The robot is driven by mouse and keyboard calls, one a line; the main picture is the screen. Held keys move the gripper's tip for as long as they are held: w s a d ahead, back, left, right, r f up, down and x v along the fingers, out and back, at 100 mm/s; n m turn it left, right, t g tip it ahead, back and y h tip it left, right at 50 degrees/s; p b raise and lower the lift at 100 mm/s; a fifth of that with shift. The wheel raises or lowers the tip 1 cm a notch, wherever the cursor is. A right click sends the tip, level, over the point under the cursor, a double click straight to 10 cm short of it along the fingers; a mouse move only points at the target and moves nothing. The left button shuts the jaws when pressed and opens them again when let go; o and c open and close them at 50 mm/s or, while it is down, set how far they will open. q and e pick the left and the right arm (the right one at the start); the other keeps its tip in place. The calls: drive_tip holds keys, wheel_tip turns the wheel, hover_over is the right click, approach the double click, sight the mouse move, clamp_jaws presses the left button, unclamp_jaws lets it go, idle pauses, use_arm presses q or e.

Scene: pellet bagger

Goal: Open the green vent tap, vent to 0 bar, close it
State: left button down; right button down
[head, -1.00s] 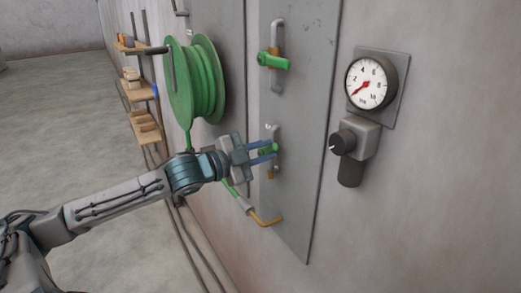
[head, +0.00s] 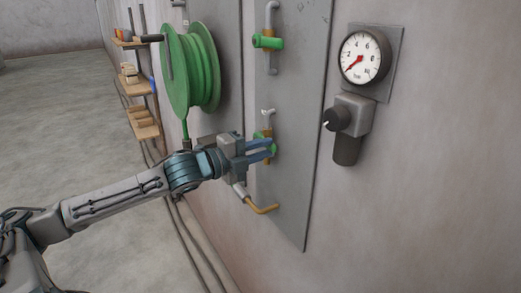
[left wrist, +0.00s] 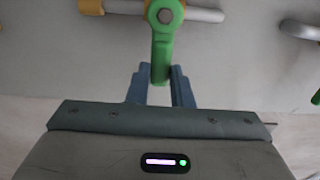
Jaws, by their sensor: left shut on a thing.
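The green vent tap (head: 271,151) sits on the lower pipe of the grey wall panel. In the left wrist view its green handle (left wrist: 162,55) stands crosswise to the grey pipe (left wrist: 205,14). My left gripper (head: 270,150) is at this tap, with its blue fingers (left wrist: 160,85) shut on the handle from both sides. The fingers hide part of the tap in the head view. The round gauge (head: 362,55) has a red needle pointing to the lower left, near the bottom of its scale. My right gripper is not in view.
Another green tap (head: 268,42) is on the upper pipe. A green hose reel (head: 190,70) is on the wall at left. A black-knobbed regulator (head: 347,118) sits below the gauge. A brass elbow (head: 262,208) is under the lower tap. Wooden shelves (head: 137,86) stand farther left.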

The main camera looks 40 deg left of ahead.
use_arm(q)
drive_tip(key=shift+a+r, duration=0.1)
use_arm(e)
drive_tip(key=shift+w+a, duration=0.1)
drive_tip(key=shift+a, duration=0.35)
use_arm(q)
drive_tip(key=c, duration=1.4)
unclamp_jaws()
drive_tip(key=shift+w, duration=0.15)
drive_tip(key=shift+o, duration=0.6)
drive_tip(key=shift+w, duration=0.2)
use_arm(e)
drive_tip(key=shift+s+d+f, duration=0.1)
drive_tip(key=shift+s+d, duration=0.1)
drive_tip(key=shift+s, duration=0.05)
use_arm(q)
drive_tip(key=shift+s, duration=0.2)
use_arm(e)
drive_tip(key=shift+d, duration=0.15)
